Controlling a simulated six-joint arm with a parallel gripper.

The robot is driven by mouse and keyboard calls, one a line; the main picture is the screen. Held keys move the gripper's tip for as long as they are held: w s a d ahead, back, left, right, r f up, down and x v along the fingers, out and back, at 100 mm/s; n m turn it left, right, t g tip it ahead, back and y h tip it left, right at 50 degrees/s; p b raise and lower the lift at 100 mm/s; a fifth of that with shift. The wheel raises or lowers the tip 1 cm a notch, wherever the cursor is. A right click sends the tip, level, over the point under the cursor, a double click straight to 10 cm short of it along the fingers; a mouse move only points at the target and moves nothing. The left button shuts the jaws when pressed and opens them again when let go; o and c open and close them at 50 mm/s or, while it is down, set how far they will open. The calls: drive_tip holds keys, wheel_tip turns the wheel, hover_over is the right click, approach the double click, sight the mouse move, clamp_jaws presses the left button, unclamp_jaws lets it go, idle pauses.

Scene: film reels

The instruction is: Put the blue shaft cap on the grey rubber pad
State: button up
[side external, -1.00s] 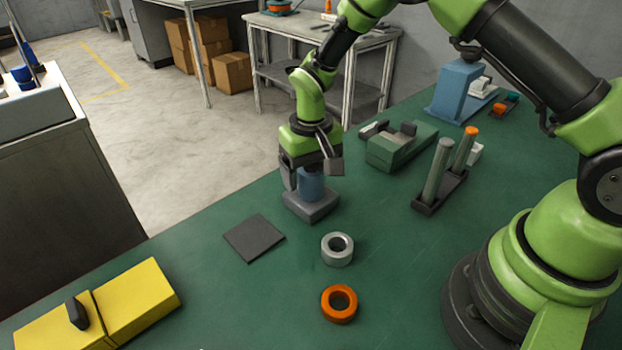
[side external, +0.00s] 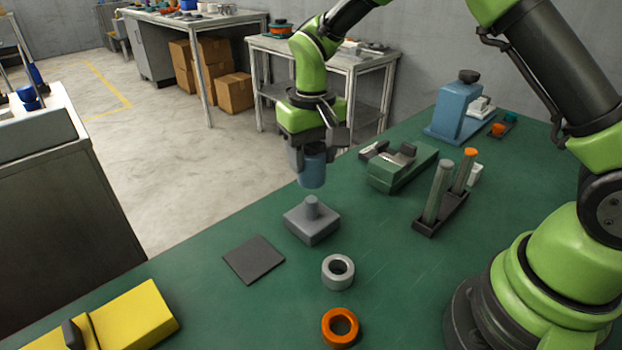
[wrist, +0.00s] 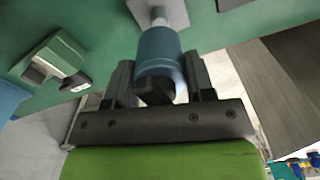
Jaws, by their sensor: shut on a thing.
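The blue shaft cap (side external: 313,170) is a blue cylinder held upright in my gripper (side external: 312,160), above and apart from a grey block with a short post (side external: 312,222). In the wrist view, the cap (wrist: 160,52) sits between the two dark fingers of my gripper (wrist: 160,82), with the grey block (wrist: 172,12) beyond it. The grey rubber pad (side external: 254,260) is a flat dark square on the green bench, to the left of and nearer than the block. Nothing lies on the pad.
A silver ring (side external: 338,271) and an orange ring (side external: 340,327) lie right of the pad. A yellow case (side external: 130,318) is at the front left. A green splicer-like device (side external: 400,168), a rack with two rods (side external: 440,210) and a blue stand (side external: 454,108) are behind.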

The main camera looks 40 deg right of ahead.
drive_tip(key=a+r, duration=0.1)
drive_tip(key=a, duration=0.2)
drive_tip(key=n, duration=0.4)
hover_over(253, 258)
wheel_tip(253, 258, down, 7)
drive_tip(key=shift+f, duration=2.05)
drive_tip(key=shift+f, duration=0.15)
drive_tip(key=o, duration=1)
drive_tip(key=shift+o, duration=0.2)
wheel_tip(253, 258, up, 12)
